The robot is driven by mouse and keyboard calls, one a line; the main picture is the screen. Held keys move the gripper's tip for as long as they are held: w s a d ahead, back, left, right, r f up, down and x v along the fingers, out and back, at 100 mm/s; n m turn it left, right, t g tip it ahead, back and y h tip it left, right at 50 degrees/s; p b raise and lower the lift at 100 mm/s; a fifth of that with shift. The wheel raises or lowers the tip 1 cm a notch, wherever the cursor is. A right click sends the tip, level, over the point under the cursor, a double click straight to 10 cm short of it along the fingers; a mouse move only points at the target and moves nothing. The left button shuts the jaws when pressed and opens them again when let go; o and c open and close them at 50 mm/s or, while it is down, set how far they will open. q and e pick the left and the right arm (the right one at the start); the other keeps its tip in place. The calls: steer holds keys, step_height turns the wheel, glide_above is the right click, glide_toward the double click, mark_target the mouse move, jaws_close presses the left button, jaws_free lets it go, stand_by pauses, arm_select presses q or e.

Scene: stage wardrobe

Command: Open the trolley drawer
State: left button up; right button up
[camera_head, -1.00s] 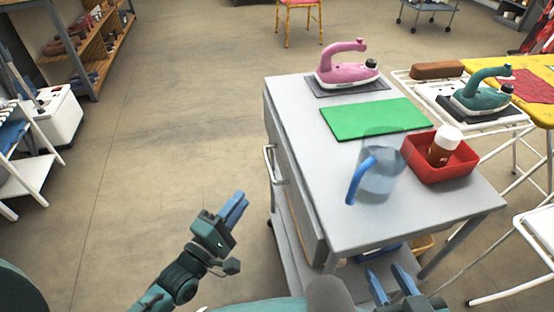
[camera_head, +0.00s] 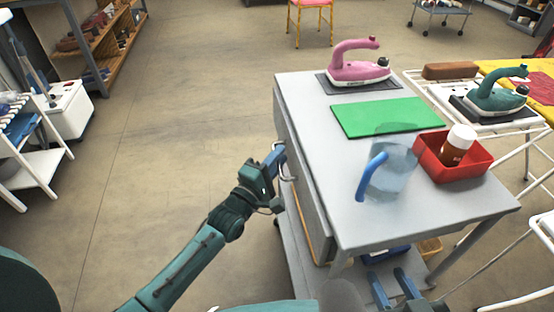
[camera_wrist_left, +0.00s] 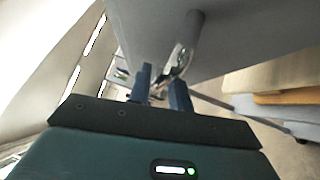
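The grey trolley (camera_head: 345,215) stands right of centre in the head view. Its drawer front (camera_head: 301,170) faces left, with a metal bar handle (camera_head: 286,175) on it. My left gripper (camera_head: 276,156) is at this handle. In the wrist view, the handle (camera_wrist_left: 183,55) runs between the two blue fingers of my left gripper (camera_wrist_left: 161,92), which are close together around it. A tan strip (camera_head: 304,226) shows along the lower drawer front; I cannot tell whether the drawer is slightly out. My right gripper (camera_head: 394,290) is at the bottom edge, fingers apart and empty.
On the trolley top are a pink iron (camera_head: 358,65), a green mat (camera_head: 388,117), a clear jug (camera_head: 390,172) with a blue handle, and a red bin (camera_head: 453,170) holding a bottle (camera_head: 457,145). The floor left of the trolley is clear.

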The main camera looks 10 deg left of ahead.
arm_select(q)
jaws_close()
arm_select(e)
steer(key=shift+r, duration=0.1)
stand_by(0.4)
